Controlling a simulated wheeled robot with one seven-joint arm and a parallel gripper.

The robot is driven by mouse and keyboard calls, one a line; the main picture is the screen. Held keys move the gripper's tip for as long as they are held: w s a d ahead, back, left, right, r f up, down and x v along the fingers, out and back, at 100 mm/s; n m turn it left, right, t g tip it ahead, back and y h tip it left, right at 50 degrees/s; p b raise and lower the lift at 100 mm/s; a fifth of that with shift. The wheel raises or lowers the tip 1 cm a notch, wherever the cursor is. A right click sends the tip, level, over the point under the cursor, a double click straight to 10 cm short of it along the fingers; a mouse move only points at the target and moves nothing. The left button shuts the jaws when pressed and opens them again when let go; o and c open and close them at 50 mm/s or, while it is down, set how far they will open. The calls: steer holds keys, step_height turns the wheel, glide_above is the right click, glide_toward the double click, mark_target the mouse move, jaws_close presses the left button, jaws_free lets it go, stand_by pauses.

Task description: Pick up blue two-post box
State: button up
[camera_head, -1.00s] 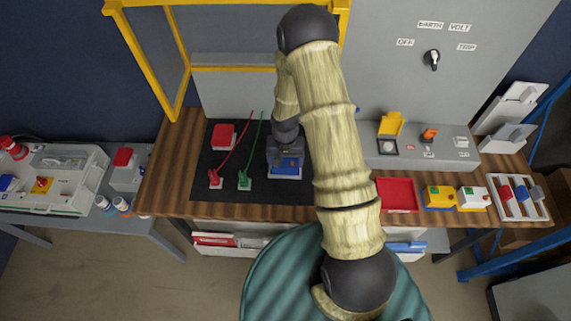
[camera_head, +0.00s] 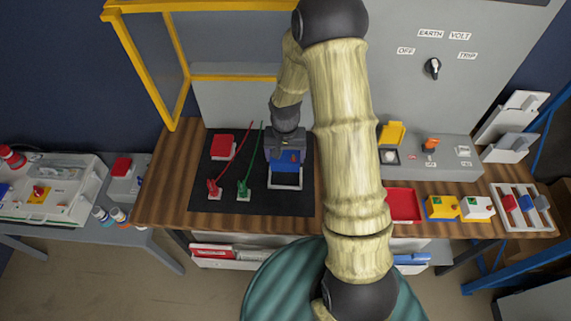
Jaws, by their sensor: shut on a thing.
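The blue two-post box (camera_head: 285,161) is at the right part of the black mat (camera_head: 250,205), with a pale frame or base (camera_head: 286,181) below it. My gripper (camera_head: 285,148) comes down from above and is shut on the blue box. The box seems raised a little above the pale base. The fingers and the box's top are partly hidden by the gripper body, so the exact grip is hard to see.
A red box (camera_head: 222,146) and red and green plugs with leads stand left on the mat. A red tray (camera_head: 404,204), yellow box (camera_head: 441,207), white box (camera_head: 477,208) and rack (camera_head: 522,208) are at right. A yellow frame (camera_head: 155,60) stands behind.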

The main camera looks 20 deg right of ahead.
steer(key=shift+r, duration=0.75)
steer(key=shift+w, duration=0.1)
